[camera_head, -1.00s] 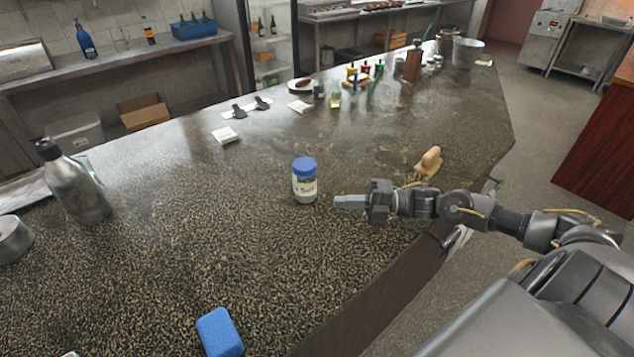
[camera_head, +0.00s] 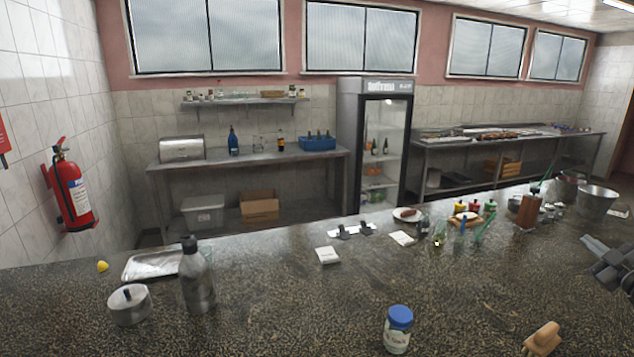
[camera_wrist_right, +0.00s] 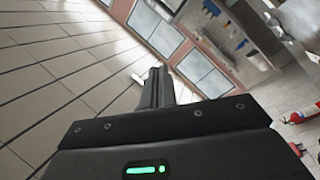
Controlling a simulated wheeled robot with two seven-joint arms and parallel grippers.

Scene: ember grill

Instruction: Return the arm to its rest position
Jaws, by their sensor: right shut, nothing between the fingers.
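My right gripper (camera_head: 603,246) is at the right edge of the head view, above the dark speckled counter (camera_head: 290,290). It is shut and empty, and part of its arm is cut off by the frame. In the right wrist view its closed fingers (camera_wrist_right: 155,88) point towards tiles and windows, with nothing held. A jar with a blue lid (camera_head: 398,330) stands upright on the counter, well to the left of the gripper. A tan wooden-looking piece (camera_head: 543,339) lies near the front edge, below the gripper and apart from it. My left gripper is out of view.
Metal buckets (camera_head: 597,201), a brown block (camera_head: 529,211) and several small bottles line the counter's far right. The middle front is mostly clear.

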